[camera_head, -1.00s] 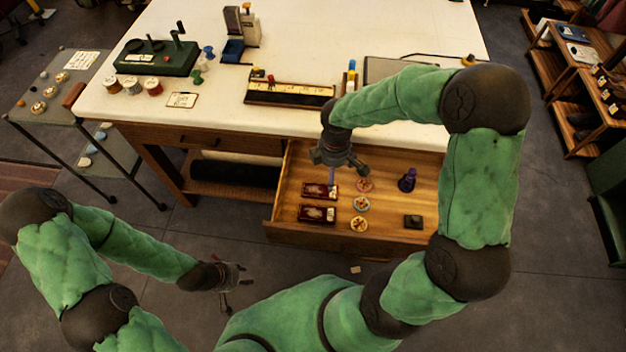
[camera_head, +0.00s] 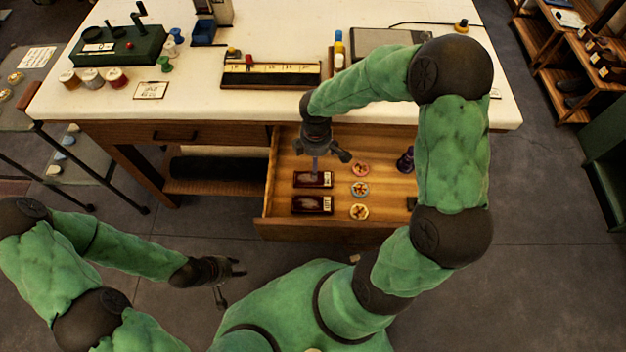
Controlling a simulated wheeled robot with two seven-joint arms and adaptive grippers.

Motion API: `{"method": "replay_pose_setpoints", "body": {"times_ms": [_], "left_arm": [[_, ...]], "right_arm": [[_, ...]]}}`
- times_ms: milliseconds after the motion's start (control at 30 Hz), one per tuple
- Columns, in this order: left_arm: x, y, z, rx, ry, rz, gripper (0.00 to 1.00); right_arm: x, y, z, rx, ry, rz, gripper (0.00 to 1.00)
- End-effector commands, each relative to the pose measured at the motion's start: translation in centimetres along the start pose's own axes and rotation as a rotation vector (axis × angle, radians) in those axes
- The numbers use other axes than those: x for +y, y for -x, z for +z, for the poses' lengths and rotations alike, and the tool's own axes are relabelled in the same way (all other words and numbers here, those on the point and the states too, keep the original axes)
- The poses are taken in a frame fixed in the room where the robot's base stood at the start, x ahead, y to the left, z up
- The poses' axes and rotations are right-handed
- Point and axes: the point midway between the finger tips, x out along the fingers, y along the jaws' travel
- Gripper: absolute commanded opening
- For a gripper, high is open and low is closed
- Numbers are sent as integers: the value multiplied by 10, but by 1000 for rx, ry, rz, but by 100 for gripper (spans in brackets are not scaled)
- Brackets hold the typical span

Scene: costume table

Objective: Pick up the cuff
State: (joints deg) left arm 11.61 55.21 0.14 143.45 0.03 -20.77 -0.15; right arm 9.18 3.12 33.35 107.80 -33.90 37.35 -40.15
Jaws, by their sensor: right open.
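I cannot tell for certain which thing is the cuff. An open wooden drawer (camera_head: 283,230) under the table holds two flat dark red boxes, an upper one (camera_head: 322,180) and a lower one (camera_head: 320,205). Beside them is a column of three round patterned badges (camera_head: 359,189). A dark purple piece (camera_head: 405,160) is partly covered by my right arm. My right gripper (camera_head: 330,163) is open, pointing down over the drawer near the upper red box; contact cannot be told. My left gripper (camera_head: 231,283) is open and empty, low in front of the table and left of the drawer.
The white tabletop (camera_head: 200,105) carries a green device (camera_head: 125,46), thread spools (camera_head: 92,78), a long tray (camera_head: 270,75) and a grey board (camera_head: 380,45). A side table stands at left, wooden shelves (camera_head: 560,70) at right. The floor right of the drawer is clear.

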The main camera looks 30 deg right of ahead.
Motion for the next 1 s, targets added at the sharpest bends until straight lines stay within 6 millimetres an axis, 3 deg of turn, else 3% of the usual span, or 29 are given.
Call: {"method": "replay_pose_setpoints", "body": {"times_ms": [33, 333, 633, 900, 933, 1000], "left_arm": [[-2, -6, 0, 0, 0, 0, 40], [-5, -15, -1, 0, 0, 0, 40], [-13, -37, -1, 0, 0, 0, 40], [-13, -37, -2, 0, 0, 0, 40], [-13, -37, -2, 0, 0, 0, 40], [-13, -37, -2, 0, 0, 0, 40]], "right_arm": [[-1, -12, 0, -2, 1, -3, 100], [-2, -31, 2, 0, 0, -1, 100], [-5, -70, 7, -1, 0, -2, 100], [-5, -73, 6, 0, 0, 0, 100], [-5, -73, 6, 0, 0, 0, 97], [-5, -73, 6, 0, 0, 0, 77]]}}
